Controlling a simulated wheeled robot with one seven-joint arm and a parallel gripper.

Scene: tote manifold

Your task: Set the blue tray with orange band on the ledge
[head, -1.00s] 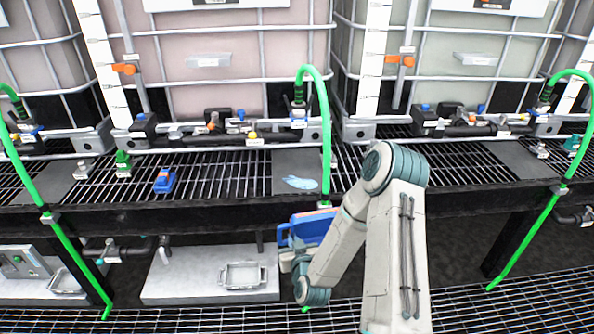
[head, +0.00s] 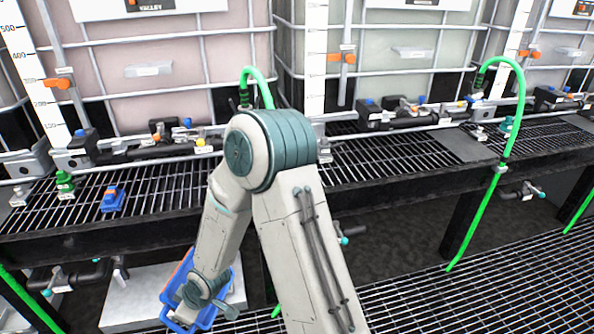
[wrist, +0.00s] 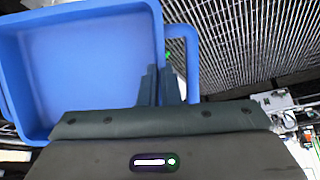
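The blue tray (head: 172,288) with an orange band (head: 181,268) hangs low at the lower left of the head view, below the ledge's front edge. It fills the upper left of the wrist view (wrist: 85,70), its plain blue inside showing. My gripper (wrist: 162,85) is shut on the tray's side near its handle. In the head view my arm hides part of the tray, and the fingertips cannot be made out. The ledge is the dark grated shelf (head: 390,158) in front of the big caged tanks, higher than the tray.
Grating between looks mostly clear. My arm hides the middle.

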